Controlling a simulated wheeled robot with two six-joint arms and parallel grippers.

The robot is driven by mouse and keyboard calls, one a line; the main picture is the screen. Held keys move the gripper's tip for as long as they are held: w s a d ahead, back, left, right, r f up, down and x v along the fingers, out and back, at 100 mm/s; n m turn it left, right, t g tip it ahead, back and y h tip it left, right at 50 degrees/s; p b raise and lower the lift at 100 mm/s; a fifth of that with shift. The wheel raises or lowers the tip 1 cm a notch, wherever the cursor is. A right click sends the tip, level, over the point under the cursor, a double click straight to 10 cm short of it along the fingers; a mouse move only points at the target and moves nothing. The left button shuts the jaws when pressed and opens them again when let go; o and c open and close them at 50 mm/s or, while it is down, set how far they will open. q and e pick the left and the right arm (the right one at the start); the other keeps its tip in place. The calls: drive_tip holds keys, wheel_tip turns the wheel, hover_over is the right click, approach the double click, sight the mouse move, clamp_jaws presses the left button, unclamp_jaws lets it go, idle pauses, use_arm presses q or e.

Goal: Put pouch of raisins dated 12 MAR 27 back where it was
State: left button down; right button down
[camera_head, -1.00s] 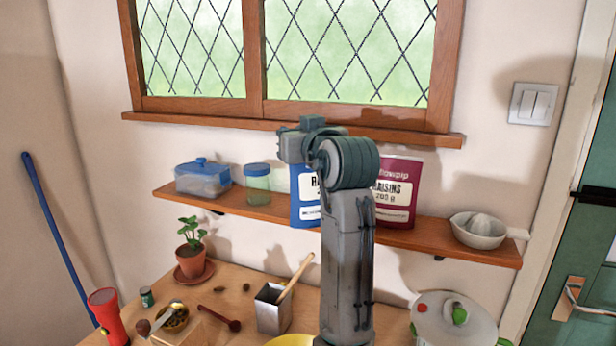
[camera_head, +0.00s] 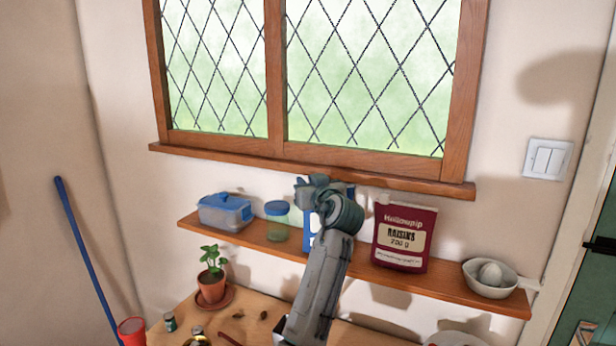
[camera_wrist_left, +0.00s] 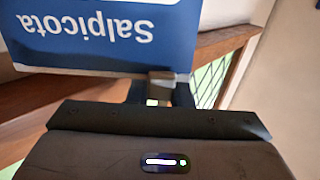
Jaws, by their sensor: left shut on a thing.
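A blue pouch (camera_head: 308,236) is at the shelf, mostly hidden behind my left wrist in the head view. In the left wrist view its blue front (camera_wrist_left: 115,30) shows "Salpicota" upside down. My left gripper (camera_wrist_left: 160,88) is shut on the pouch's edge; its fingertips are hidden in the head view. A maroon pouch (camera_head: 404,236) marked "Raisins 200 g" stands upright on the shelf, right of my left arm. No date is readable on either pouch. I cannot tell whether the blue pouch touches the shelf. My right gripper is out of view.
The wooden shelf (camera_head: 455,286) also holds a blue-lidded box (camera_head: 225,213), a blue-lidded jar (camera_head: 277,222) and a white juicer (camera_head: 490,278). The window sill (camera_head: 420,183) juts out above. A potted plant (camera_head: 211,283) stands on the table below.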

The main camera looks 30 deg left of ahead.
use_arm(q)
drive_tip(key=shift+s+f, duration=0.15)
drive_tip(key=shift+f, duration=0.05)
drive_tip(key=c, duration=1.7)
unclamp_jaws()
drive_tip(key=shift+f, duration=0.2)
drive_tip(key=shift+c, duration=0.2)
drive_tip(key=o, duration=0.4)
drive_tip(key=shift+r, duration=0.1)
drive_tip(key=shift+o, duration=0.2)
drive_tip(key=shift+r, duration=0.1)
